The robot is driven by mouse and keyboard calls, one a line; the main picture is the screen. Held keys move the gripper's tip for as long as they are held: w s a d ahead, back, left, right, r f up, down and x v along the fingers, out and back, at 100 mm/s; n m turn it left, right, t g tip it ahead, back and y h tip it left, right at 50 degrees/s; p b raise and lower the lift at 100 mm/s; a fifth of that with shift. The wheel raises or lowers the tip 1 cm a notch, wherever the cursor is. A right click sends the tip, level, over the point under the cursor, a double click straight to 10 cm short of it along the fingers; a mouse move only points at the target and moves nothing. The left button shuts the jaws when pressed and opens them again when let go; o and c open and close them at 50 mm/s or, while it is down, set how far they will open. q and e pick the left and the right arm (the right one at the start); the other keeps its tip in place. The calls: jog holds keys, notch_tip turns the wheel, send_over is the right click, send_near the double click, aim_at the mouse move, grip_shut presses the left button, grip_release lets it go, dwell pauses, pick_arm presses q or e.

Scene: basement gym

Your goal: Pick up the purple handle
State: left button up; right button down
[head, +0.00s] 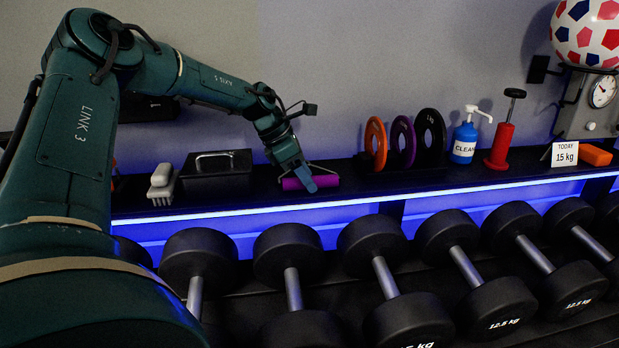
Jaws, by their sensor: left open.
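The purple handle (327,182) lies on the black shelf top (240,207), left of the upright discs. It is a short cylinder lying roughly across the view. My left gripper (311,183) is right at it, coming from above and left. One finger crosses in front of the handle and hides part of its middle. The jaws are open around or beside the handle; I cannot tell whether they touch it. My right gripper does not show.
A black box (216,172) and a brush (162,182) stand left of the handle. Orange (376,145), purple (402,142) and black discs (431,139) stand to its right, then a blue bottle (464,142) and red pump (500,147). Several dumbbells (372,236) fill the rack below.

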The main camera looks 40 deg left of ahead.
pick_arm(q)
jog(key=shift+w+f, duration=0.1)
jog(key=shift+f, duration=0.15)
jog(key=shift+c, duration=0.3)
jog(key=shift+r, duration=0.1)
grip_shut()
